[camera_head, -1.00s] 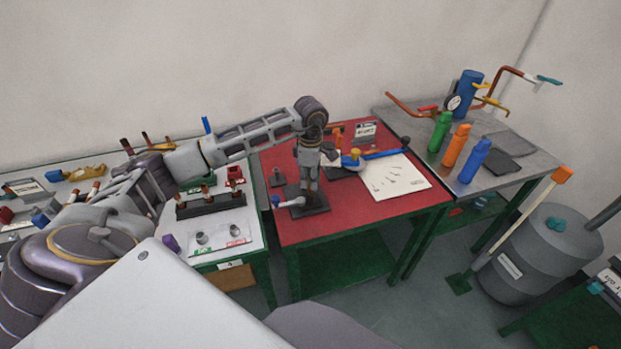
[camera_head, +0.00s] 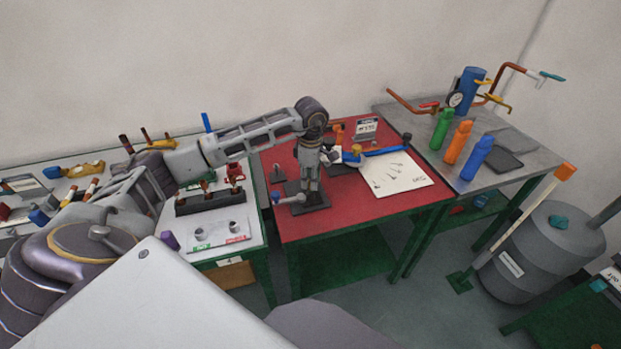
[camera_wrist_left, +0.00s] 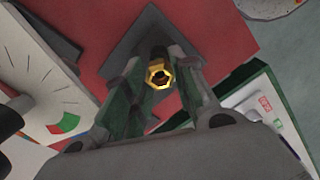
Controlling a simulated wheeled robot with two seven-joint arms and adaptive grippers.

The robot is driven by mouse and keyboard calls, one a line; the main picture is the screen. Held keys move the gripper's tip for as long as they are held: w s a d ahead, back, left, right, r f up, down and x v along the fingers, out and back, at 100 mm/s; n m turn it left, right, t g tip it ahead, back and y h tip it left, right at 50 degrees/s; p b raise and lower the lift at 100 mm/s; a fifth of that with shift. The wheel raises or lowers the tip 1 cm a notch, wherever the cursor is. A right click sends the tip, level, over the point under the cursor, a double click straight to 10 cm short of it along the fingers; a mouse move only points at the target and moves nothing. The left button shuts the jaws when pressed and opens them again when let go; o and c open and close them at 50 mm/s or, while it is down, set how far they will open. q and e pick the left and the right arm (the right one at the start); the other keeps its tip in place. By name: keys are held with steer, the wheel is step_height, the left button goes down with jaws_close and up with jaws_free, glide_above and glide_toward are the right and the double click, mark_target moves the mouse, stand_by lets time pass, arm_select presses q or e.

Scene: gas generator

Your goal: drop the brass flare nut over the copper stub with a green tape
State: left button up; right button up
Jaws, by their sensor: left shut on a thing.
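The brass flare nut (camera_wrist_left: 160,77) shows in the left wrist view as a gold hexagonal ring between the fingertips of my left gripper (camera_wrist_left: 158,82). The gripper is shut on it. In the head view my left gripper (camera_head: 310,183) points down over a dark plate on the red table, and the nut cannot be made out there. A dark rack (camera_head: 211,203) on the white table to the left carries several upright copper stubs, one in its middle (camera_head: 205,187). The tape colours on them are too small to tell surely. My right gripper is not in view.
The dark plate (camera_head: 318,205) under my gripper holds a blue-ended fitting (camera_head: 288,199). A white sheet (camera_head: 410,180) and a blue-handled tool (camera_head: 383,153) lie to the right on the red table (camera_head: 345,217). Two small grey cups (camera_head: 231,227) stand before the rack.

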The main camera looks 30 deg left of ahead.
arm_select(q)
steer(key=shift+f+b, duration=0.3)
steer(key=shift+f, duration=0.25)
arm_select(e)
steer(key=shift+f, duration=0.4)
arm_select(q)
steer(key=shift+f, duration=0.1)
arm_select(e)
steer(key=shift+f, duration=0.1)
arm_select(q)
steer(key=shift+f, duration=0.1)
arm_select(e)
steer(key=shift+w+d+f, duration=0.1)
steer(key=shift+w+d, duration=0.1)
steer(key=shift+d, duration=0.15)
arm_select(q)
steer(key=o, duration=0.8)
steer(key=shift+c, duration=0.2)
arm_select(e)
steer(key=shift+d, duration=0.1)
